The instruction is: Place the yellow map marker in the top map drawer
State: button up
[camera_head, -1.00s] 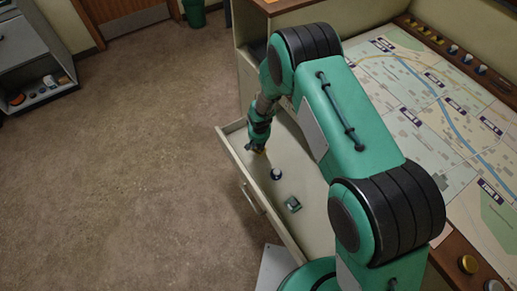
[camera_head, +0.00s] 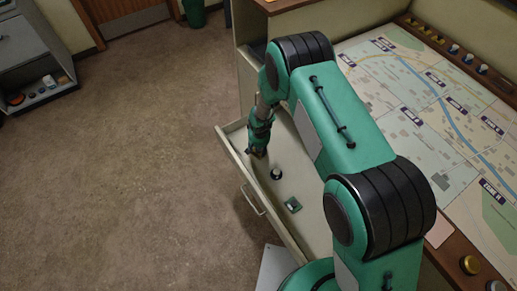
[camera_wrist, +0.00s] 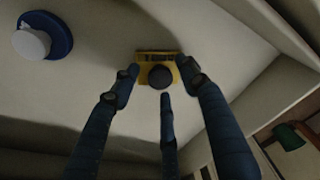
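The yellow map marker (camera_wrist: 157,72) has a yellow base with a dark round knob. In the wrist view it appears to rest on the pale floor of the open map drawer (camera_head: 236,162). My gripper (camera_wrist: 160,78) is over it, with its fingers spread around the knob and gaps showing between them. In the head view my gripper (camera_head: 257,154) is low inside the far end of the drawer and mostly hides the marker. I cannot tell whether a fingertip touches the base.
A blue-and-white marker (camera_head: 276,174) and a small teal piece (camera_head: 293,204) lie in the drawer. The blue-and-white one also shows in the wrist view (camera_wrist: 35,42). The map table (camera_head: 425,120) is on the right. Bare carpet (camera_head: 130,170) lies to the left.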

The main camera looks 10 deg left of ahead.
aim_at(259, 155)
jog(key=shift+r, duration=0.15)
notch_tip(259, 155, up, 12)
jog(key=s+p, duration=0.1)
jog(key=p, duration=0.1)
jog(key=shift+s+d, duration=0.3)
jog(key=shift+d, duration=0.05)
dwell(0.4)
dwell(0.7)
